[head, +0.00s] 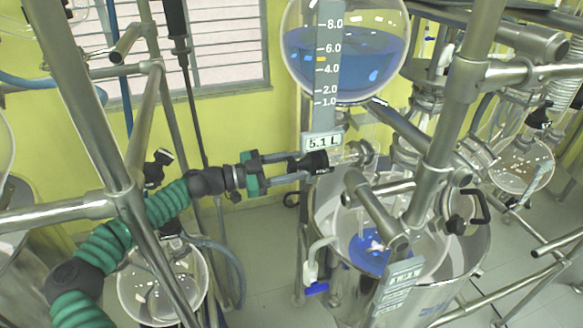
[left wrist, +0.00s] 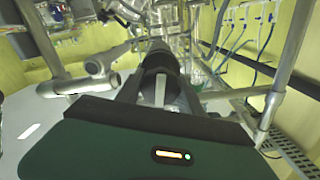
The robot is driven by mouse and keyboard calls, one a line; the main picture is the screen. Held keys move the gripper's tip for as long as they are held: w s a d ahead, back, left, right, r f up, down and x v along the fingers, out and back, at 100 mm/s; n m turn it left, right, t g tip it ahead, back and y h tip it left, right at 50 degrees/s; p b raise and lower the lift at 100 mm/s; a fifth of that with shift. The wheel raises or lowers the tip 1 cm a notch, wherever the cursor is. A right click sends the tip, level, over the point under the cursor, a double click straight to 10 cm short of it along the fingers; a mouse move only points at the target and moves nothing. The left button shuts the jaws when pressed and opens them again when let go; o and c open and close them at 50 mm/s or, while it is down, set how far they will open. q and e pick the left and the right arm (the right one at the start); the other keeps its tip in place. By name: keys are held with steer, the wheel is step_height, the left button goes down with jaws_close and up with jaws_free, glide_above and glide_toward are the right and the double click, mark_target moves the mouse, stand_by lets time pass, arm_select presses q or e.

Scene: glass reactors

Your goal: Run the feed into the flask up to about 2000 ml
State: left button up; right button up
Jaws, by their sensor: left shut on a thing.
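A round glass feed vessel (head: 375,75) with blue liquid hangs at the top centre of the head view. Its scale plate (head: 328,75) has a yellow mark between 4.0 and 6.0, and a display (head: 321,143) below reads 5.1 L. My left gripper (head: 308,167) is shut on a black valve knob (head: 318,160) under the vessel. In the left wrist view the dark gripper fingers (left wrist: 165,95) reach forward; what they grip is hard to make out. Below right, a glass flask (head: 425,245) sits in a metal bath with some blue liquid (head: 368,252) low inside. My right gripper is not in view.
Metal frame tubes (head: 450,110) cross in front of the flask and at the left. A plate with unreadable marks (head: 398,285) is in front of the bath (head: 475,260). Other glass vessels stand at lower left (head: 160,285) and right (head: 522,165).

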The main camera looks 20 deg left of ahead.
arm_select(q)
steer(key=n+b, duration=0.2)
steer(key=b, duration=0.1)
steer(key=n+b, duration=0.1)
steer(key=b, duration=0.2)
steer(key=shift+f+n, duration=0.4)
steer(key=n+b, duration=0.2)
steer(key=n, duration=0.1)
steer(key=shift+r+n+b, duration=0.1)
steer(key=shift+n+b, duration=0.2)
steer(key=shift+b, duration=0.1)
steer(key=n+b, duration=0.1)
steer(key=n, duration=0.3)
steer(key=shift+n+b, duration=0.3)
steer(key=n, duration=0.4)
steer(key=shift+r+n, duration=0.1)
steer(key=shift+n, duration=0.3)
steer(key=o, duration=1.2)
steer(key=shift+w, duration=0.1)
steer(key=shift+o, duration=1)
steer(key=shift+w, duration=0.15)
